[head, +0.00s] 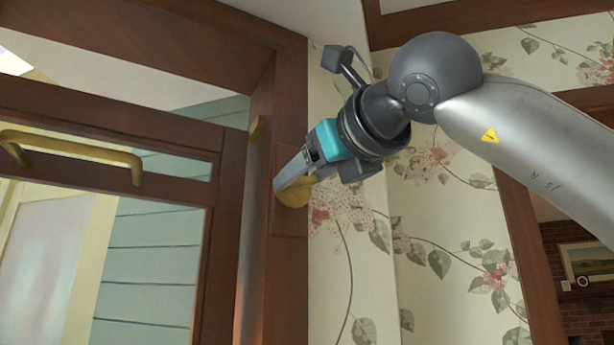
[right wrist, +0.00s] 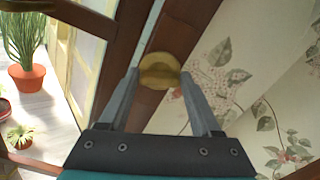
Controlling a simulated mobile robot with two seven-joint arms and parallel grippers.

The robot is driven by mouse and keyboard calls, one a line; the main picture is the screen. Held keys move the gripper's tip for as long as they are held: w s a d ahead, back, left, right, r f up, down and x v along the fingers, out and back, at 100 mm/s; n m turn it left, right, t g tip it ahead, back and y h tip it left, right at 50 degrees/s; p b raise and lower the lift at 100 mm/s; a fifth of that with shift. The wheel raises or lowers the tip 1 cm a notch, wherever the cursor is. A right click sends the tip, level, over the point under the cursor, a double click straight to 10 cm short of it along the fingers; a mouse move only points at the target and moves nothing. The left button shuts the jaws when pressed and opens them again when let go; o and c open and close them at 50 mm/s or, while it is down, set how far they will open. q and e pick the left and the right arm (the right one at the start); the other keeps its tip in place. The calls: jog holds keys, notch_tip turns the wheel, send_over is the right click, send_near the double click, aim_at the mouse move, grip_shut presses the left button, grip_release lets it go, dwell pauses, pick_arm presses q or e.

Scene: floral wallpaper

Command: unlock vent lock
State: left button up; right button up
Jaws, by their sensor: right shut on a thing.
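The vent lock looks like a rounded brass piece (head: 293,194) on the brown wooden frame beside the window. It also shows in the right wrist view (right wrist: 159,68), between my fingertips. My right gripper (head: 287,181) reaches it from the right and is shut on it, one finger at each side. The gripper hides part of the lock in the head view. My left gripper is not in view.
A wood-framed window (head: 215,165) with a brass handle (head: 75,147) is at the left. A small brass piece (head: 256,130) sits at its edge. Floral wallpaper (head: 440,240) lies right of the frame. Potted plants (right wrist: 27,77) stand beyond the window.

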jog(key=n, duration=0.3)
jog(key=shift+a+n, duration=0.1)
jog(key=shift+n, duration=0.3)
jog(key=n, duration=0.3)
jog(key=shift+n, duration=0.3)
jog(key=n+p, duration=0.1)
jog(key=n, duration=0.2)
jog(key=shift+s+n, duration=0.1)
jog(key=shift+n, duration=0.3)
jog(key=shift+f+n+p, duration=0.2)
jog(key=shift+n+p, duration=0.25)
jog(key=shift+n, duration=1.25)
jog(key=shift+a, duration=0.1)
jog(key=o, duration=1.4)
jog(key=b+v, duration=0.3)
jog(key=v, duration=1.2)
jog(key=shift+s, duration=0.15)
